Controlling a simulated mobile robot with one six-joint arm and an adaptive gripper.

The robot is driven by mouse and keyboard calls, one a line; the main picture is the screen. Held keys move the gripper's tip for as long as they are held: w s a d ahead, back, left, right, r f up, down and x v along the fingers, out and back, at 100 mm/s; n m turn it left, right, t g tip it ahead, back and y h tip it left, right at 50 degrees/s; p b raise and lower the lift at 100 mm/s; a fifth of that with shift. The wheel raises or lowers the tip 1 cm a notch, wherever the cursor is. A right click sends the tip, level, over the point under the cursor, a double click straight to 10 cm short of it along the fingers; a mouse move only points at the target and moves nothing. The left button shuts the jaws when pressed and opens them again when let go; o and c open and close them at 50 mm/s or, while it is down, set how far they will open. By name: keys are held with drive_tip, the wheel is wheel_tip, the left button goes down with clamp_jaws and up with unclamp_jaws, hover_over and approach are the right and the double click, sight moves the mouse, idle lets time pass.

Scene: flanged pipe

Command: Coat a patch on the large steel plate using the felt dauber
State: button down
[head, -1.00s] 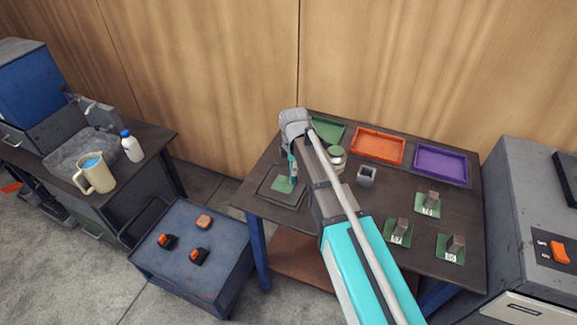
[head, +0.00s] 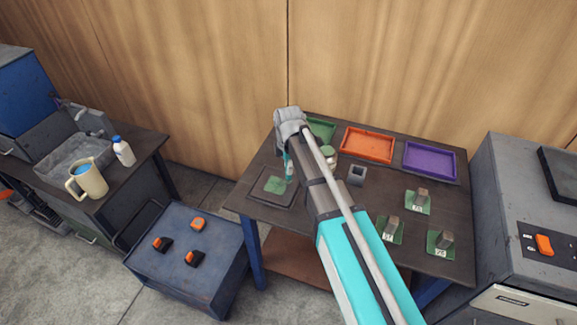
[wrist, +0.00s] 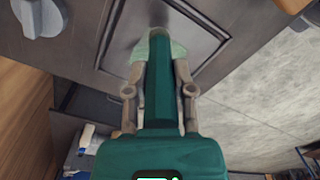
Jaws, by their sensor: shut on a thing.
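The large steel plate (head: 257,189) is a dark square lying at the front left of the workbench, with a green patch (head: 274,184) on its middle. The plate also shows in the wrist view (wrist: 201,62) as a framed square. My gripper (head: 289,178) is at the right side of the patch, with its tip low over the plate. In the wrist view its fingers are shut on a dark green handle, which I take for the felt dauber (wrist: 159,85). The dauber's felt end is hidden, and I cannot tell whether it touches the plate.
Green, orange (head: 367,145) and purple (head: 430,160) trays line the bench's back. A round jar (head: 329,155) and a grey square cup (head: 357,175) stand right of my gripper. Several metal blocks on green numbered cards (head: 388,229) sit further right. A blue cart (head: 190,262) stands front left.

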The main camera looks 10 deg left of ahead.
drive_tip(key=shift+r+p, duration=1.8)
drive_tip(key=shift+r, duration=0.25)
drive_tip(key=shift+r+p, duration=1.5)
drive_tip(key=shift+w+d+f+b, duration=0.1)
drive_tip(key=shift+f+b, duration=0.25)
drive_tip(key=shift+b, duration=0.05)
drive_tip(key=shift+f, duration=0.2)
